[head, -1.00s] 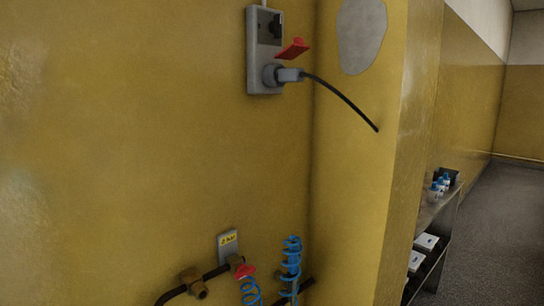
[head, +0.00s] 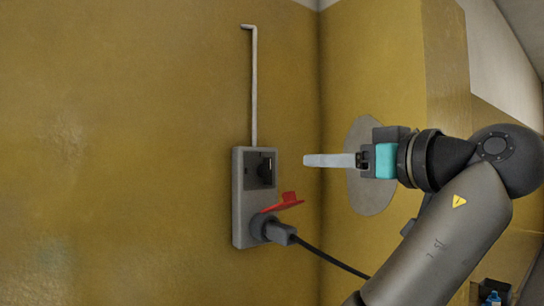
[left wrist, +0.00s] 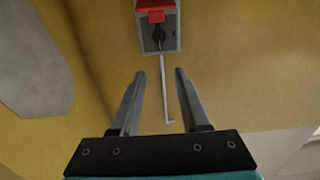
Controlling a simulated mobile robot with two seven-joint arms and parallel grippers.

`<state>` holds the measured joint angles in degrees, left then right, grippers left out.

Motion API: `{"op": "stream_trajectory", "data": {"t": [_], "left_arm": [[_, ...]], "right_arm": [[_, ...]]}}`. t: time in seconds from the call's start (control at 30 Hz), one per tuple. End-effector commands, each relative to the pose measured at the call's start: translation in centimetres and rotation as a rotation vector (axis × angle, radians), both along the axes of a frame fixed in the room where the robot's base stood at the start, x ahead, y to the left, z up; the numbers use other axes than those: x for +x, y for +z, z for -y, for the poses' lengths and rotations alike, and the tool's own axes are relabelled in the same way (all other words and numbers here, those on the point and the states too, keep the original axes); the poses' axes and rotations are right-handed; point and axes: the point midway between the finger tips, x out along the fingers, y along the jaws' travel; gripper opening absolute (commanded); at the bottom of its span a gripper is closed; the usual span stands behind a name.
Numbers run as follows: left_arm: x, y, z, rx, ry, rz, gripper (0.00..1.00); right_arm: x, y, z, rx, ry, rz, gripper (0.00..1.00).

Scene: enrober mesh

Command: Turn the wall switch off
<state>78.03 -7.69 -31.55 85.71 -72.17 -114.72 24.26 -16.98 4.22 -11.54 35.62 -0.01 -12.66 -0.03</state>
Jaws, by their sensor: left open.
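The wall switch is a grey box (head: 240,205) on the yellow wall, with a dark knob (head: 265,170) in its upper part. A red flap (head: 286,202) and a plugged-in grey plug (head: 280,233) are below the knob. My left gripper (head: 308,160) is to the right of the box, its pale fingers pointing at it, apart from the knob. In the left wrist view the fingers (left wrist: 160,72) are open and empty, with the box and knob (left wrist: 157,36) beyond their tips, upside down. The knob's exact setting is too small to tell. My right gripper is not in view.
A thin conduit (head: 254,90) runs up from the box. A black cable (head: 335,261) hangs from the plug to the lower right. A wall corner with a grey round patch (head: 370,200) stands close behind my gripper. The wall left of the box is clear.

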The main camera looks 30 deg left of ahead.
Motion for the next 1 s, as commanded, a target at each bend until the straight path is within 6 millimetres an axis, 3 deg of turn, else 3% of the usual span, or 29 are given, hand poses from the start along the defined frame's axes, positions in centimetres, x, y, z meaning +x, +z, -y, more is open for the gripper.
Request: {"op": "stream_trajectory", "data": {"t": [0.23, 0.73, 1.0], "left_arm": [[1.3, 0.1, -3.3, 0.003, 0.005, -0.005, 0.45], [4.7, 0.1, -11.3, 0.004, 0.003, -0.01, 0.45], [5.7, -0.1, -13.5, 0.002, 0.001, -0.008, 0.45]], "right_arm": [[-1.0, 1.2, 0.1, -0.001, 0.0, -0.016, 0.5], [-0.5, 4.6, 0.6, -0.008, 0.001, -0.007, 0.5], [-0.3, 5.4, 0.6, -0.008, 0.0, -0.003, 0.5]]}}
